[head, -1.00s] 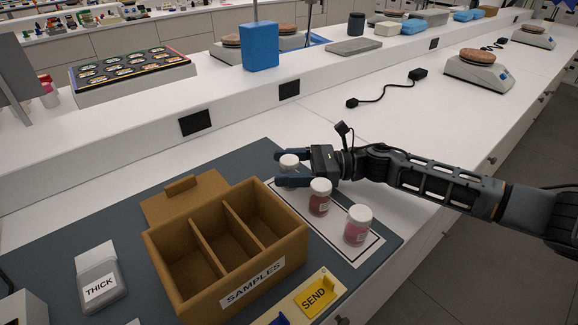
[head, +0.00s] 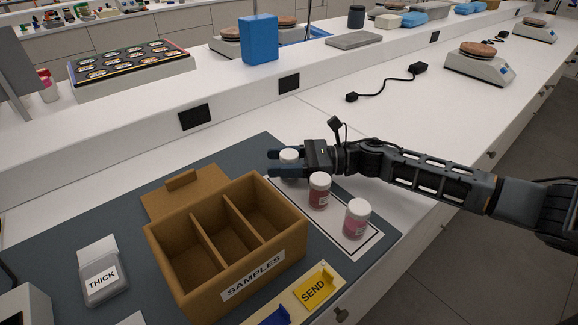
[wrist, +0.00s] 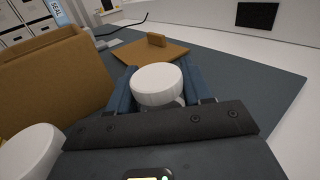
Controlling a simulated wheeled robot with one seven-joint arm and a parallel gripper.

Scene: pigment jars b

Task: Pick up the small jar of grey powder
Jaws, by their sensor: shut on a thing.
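My gripper (head: 287,163) is shut on a white-lidded jar (head: 289,156) at the far end of the white card. In the wrist view the jar's white lid (wrist: 159,84) sits between the two blue fingers. The fingers hide most of its body, so I cannot tell the powder's colour. Two more white-lidded jars stand upright on the card: one with dark red powder (head: 319,191) just in front of my gripper, and one with pinkish-red powder (head: 356,219) nearer the front.
An open cardboard SAMPLES box (head: 180,290) with three empty compartments stands left of the jars, its lid (head: 165,205) behind it. A THICK container (head: 100,280) and a yellow SEND card (head: 316,288) lie on the dark mat (head: 60,240). The bench at right is mostly clear.

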